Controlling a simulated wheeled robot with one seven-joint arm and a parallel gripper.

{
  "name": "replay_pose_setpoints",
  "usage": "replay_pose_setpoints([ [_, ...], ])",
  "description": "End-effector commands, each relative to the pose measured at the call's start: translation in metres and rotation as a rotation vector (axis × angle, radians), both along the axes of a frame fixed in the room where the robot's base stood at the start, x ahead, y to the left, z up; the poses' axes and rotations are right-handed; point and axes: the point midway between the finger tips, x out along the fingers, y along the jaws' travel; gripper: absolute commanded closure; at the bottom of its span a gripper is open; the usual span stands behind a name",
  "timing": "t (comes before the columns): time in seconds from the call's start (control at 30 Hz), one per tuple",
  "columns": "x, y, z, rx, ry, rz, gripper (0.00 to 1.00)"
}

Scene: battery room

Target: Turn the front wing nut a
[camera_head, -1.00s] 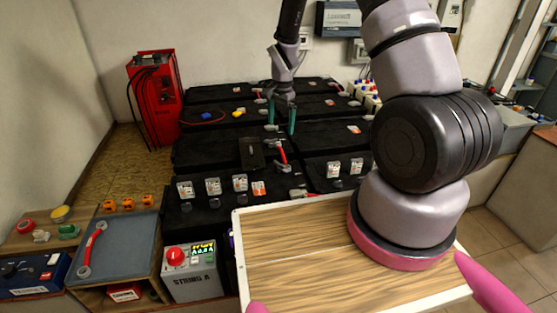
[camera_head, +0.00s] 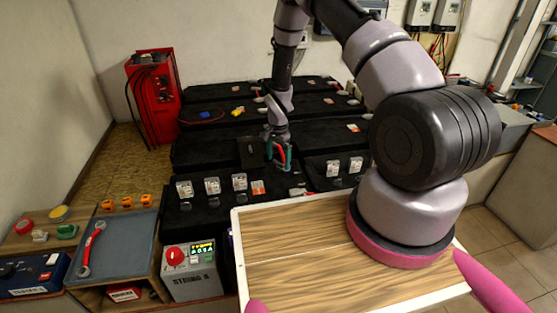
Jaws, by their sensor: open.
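My gripper (camera_head: 279,164) has teal fingers and points down over the near part of the black battery bank (camera_head: 213,150). It is open. A short red strap or cable (camera_head: 281,155) shows between and behind the fingers, and I cannot tell whether they touch it. The front wing nut a is too small or hidden to pick out; the fingers cover that spot. A dark square plate (camera_head: 249,153) lies just left of my gripper.
White-labelled parts (camera_head: 212,187) stand along the front batteries, with more (camera_head: 334,168) at right. A red cabinet (camera_head: 153,98) stands at back left. A grey control box (camera_head: 189,270) and a tray with a red wrench (camera_head: 92,248) are at front left.

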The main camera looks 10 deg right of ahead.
Motion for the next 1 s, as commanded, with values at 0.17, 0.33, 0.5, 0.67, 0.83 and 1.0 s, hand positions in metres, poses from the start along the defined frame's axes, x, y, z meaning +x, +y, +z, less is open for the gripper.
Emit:
replay_pose_setpoints([
  [0.17, -0.0004, 0.0000, -0.0048, 0.000, 0.001, 0.000, 0.00],
  [0.33, -0.0004, 0.0000, -0.0045, 0.001, 0.001, 0.000, 0.00],
  [0.5, -0.0004, 0.0000, -0.0043, 0.000, 0.000, 0.000, 0.65],
  [0.67, -0.0003, 0.0001, -0.0042, 0.000, 0.000, 0.002, 0.81],
  [0.83, -0.0003, 0.0001, -0.0041, 0.000, 0.000, 0.030, 0.81],
  [1.0, -0.0002, 0.0001, -0.0040, 0.001, 0.001, 0.106, 0.81],
])
